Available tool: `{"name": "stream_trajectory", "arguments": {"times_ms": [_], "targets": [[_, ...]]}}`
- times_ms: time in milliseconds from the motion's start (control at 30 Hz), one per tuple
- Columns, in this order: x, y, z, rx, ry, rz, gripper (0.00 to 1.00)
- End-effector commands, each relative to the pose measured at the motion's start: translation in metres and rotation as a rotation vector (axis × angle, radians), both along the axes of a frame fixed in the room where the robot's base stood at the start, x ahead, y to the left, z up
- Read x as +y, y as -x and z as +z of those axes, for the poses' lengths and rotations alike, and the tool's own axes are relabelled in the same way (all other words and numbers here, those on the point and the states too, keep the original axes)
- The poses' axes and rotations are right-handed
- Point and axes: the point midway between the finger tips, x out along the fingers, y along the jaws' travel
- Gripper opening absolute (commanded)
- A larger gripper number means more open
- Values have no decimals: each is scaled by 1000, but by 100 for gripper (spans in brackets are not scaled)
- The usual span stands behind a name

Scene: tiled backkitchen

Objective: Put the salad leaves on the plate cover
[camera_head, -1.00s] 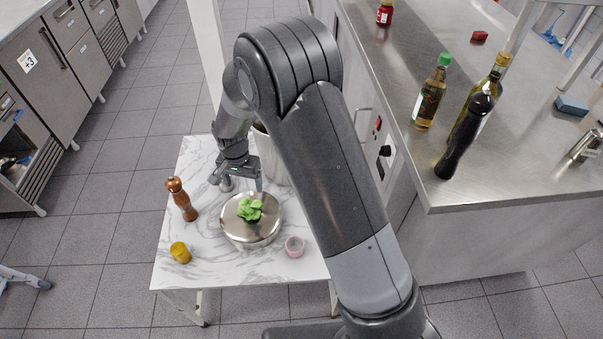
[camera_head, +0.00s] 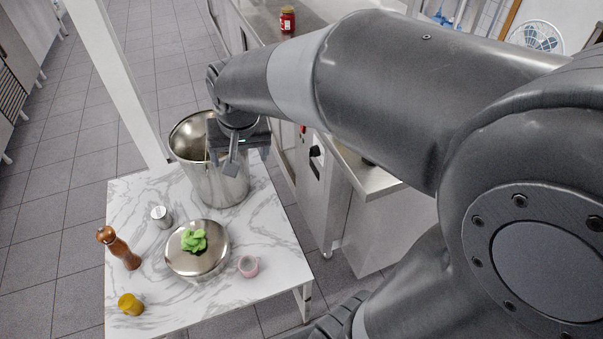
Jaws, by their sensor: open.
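The green salad leaves (camera_head: 193,240) lie on top of the round, shiny metal plate cover (camera_head: 212,262), near its middle. The cover rests on the white marble-patterned table (camera_head: 215,305). My gripper (camera_head: 235,165) is open and empty. It appears in front of the tall metal pot, above and to the right of the leaves in the picture, and apart from them. My arm reaches in from the right and hides part of the pot's rim.
A tall metal pot (camera_head: 215,188) stands at the table's back. A white post (camera_head: 118,90) rises behind the table. The table's front is clear.

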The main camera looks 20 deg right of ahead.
Motion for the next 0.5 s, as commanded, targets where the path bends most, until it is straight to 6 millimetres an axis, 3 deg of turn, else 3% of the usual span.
{"name": "stream_trajectory", "arguments": {"times_ms": [200, 500], "targets": [[-40, 57, 33, -92, 28, 38, 78], [-72, 125, 47, -184, 84, 86, 78]]}}
